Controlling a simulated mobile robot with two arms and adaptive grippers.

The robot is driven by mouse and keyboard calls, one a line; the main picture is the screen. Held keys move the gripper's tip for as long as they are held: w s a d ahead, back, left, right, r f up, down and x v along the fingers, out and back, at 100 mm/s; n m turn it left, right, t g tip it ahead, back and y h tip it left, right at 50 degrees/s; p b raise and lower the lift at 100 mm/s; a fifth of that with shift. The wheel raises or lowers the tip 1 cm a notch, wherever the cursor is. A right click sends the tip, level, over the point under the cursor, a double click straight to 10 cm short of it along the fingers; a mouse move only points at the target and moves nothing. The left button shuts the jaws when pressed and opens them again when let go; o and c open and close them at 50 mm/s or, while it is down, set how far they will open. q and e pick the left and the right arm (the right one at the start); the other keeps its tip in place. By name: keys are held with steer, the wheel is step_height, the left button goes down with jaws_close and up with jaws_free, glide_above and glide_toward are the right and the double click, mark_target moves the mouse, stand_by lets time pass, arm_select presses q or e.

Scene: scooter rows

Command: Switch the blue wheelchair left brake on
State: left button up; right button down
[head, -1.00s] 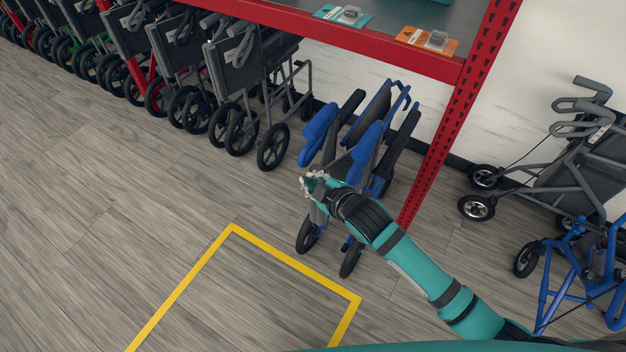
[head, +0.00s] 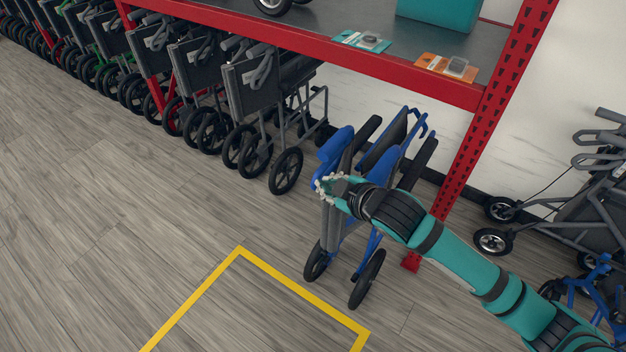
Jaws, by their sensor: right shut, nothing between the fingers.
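The blue wheelchair (head: 335,153) stands upright and folded on the floor, in front of the wall beside the red rack post. It has blue side panels, dark armrests and black wheels. My right gripper (head: 322,184) is shut and empty at the near side of the wheelchair, over its front part. The gripper and my teal arm hide part of the frame behind them. I cannot tell whether the gripper touches the wheelchair. The left brake cannot be made out. My left gripper is not in view.
Several folded grey wheelchairs (head: 250,90) stand in a row to the left. A red rack (head: 440,92) with a grey shelf rises behind. Grey rollators (head: 590,200) and a blue one (head: 600,285) stand at right. Yellow tape (head: 300,290) marks open floor in front.

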steer(key=d+f+p+x, duration=0.1)
steer(key=d+x, duration=0.1)
steer(key=x, duration=1.1)
steer(key=shift+f, duration=0.35)
steer(key=shift+d, duration=0.1)
